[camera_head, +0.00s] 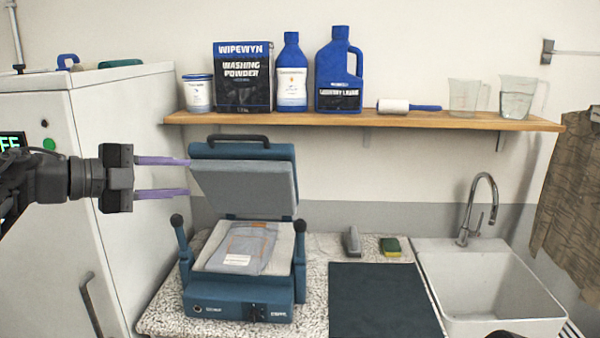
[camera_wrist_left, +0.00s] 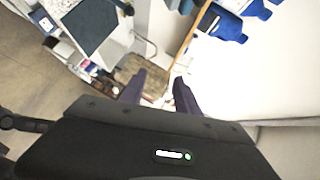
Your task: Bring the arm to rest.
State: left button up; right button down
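My left gripper (camera_head: 188,177) reaches in from the left in the head view, level with the raised lid of the blue press. Its two purple fingers are apart with nothing between them. The same fingers show in the left wrist view (camera_wrist_left: 158,92), also apart and empty. The blue press (camera_head: 240,305) stands open on the counter. A folded grey garment (camera_head: 243,247) with orange marks and a white label lies on its lower plate. My right gripper is not seen in either view.
A white cabinet (camera_head: 130,130) stands close behind the left arm. A wooden shelf (camera_head: 400,120) holds washing powder (camera_head: 243,80), bottles, a lint roller and clear jugs. On the speckled counter are a dark mat (camera_head: 385,300), a sponge (camera_head: 390,246) and a sink (camera_head: 490,280).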

pick_arm(q)
jog(key=w+d+f+n+t, duration=0.2)
jog(key=w+f+n+t, duration=0.4)
jog(key=w+n, duration=0.25)
notch_tip(320, 180, down, 32)
jog(key=s+d+n+g+y+b, duration=0.1)
jog(key=d+n+g+y, duration=0.2)
jog(key=n+y, duration=0.65)
jog(key=s+d+f+n+g+h, duration=0.1)
jog(key=s+d+f+n+g, duration=0.2)
jog(key=s+f, duration=0.65)
jog(key=s+d+f+n+g, duration=0.1)
jog(key=s+f+n+g, duration=0.25)
jog(key=s+f, duration=0.65)
jog(key=s+d+f+n+g+b, duration=0.1)
jog(key=s+d+f+g, duration=0.2)
jog(key=s+f, duration=0.4)
jog(key=s+d+f+n+g, duration=0.1)
jog(key=s+d+f+g, duration=0.2)
jog(key=s+f, duration=0.5)
jog(key=s, duration=0.7)
jog(key=shift+n+h+b, duration=0.35)
jog(key=shift+b, duration=0.05)
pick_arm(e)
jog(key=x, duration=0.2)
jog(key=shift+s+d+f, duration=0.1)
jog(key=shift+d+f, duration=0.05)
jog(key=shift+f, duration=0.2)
